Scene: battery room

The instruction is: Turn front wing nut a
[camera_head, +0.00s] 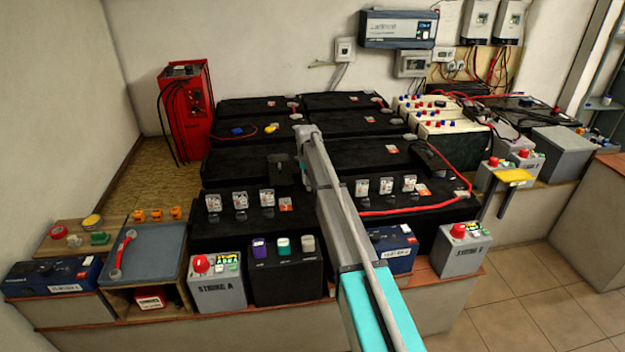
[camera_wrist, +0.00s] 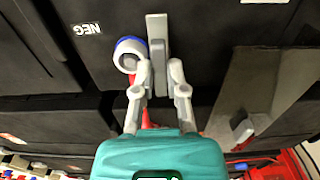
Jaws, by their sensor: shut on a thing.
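In the wrist view, my gripper (camera_wrist: 166,65) has its two grey fingers close together on a narrow grey piece (camera_wrist: 157,26), apparently the front wing nut a, which shows beyond the fingertips. The fingers hide its lower part, so its shape and angle are unclear. A pale round cap with a blue rim (camera_wrist: 129,48) sits just left of the fingers, on a black battery (camera_wrist: 102,62) marked NEG. In the head view, my gripper (camera_head: 303,158) is at the black batteries in the middle of the bank, and the nut cannot be made out.
Black batteries fill the middle, with upright terminal parts (camera_head: 267,198) in front. A red charger (camera_head: 186,110) stands at the left. Red cable (camera_head: 420,209) crosses the right-hand batteries. The front ledge holds a grey String A battery (camera_head: 217,292). Tiled floor (camera_head: 545,300) is clear at the right.

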